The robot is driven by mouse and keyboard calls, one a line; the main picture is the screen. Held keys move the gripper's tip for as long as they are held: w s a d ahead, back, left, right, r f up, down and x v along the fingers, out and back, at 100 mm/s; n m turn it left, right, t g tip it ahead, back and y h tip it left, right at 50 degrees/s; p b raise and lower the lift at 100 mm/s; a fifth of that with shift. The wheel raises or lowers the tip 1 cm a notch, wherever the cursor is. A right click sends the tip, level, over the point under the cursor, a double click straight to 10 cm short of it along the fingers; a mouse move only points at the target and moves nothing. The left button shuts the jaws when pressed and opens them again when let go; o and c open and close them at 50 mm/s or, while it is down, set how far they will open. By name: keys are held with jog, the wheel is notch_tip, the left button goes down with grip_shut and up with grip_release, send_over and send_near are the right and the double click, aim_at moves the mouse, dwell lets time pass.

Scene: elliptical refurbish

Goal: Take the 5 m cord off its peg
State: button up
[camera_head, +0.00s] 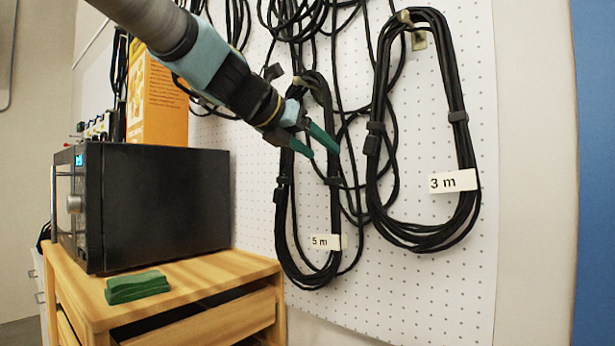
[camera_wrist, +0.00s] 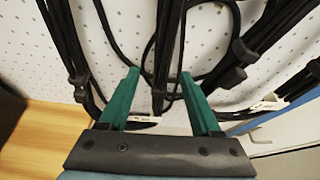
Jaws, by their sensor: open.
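The 5 m cord (camera_head: 283,225) is a long black coil hanging on its peg (camera_head: 303,80) on the white pegboard. Its white "5 m" label (camera_head: 326,242) is near the bottom right of the loop. My gripper (camera_head: 325,153) is open, with green fingers, at the upper half of this coil. In the wrist view, the coil's right-hand bundle (camera_wrist: 168,55) shows in the gap between the open fingertips of my gripper (camera_wrist: 159,74). The left-hand bundle (camera_wrist: 62,40) is outside the left finger. I cannot tell whether either finger touches the cord.
The 3 m cord (camera_head: 460,150) hangs close by on the right from its own peg (camera_head: 412,30). Loose cables (camera_head: 355,120) hang between and behind the coils.

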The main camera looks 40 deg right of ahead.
aim_at(327, 154)
jog(key=p+x, duration=0.1)
jog(key=x, duration=0.4)
jog(key=shift+s, duration=0.15)
jog(key=shift+c, duration=0.3)
grip_shut()
jog(key=shift+r, duration=0.1)
dwell(0.8)
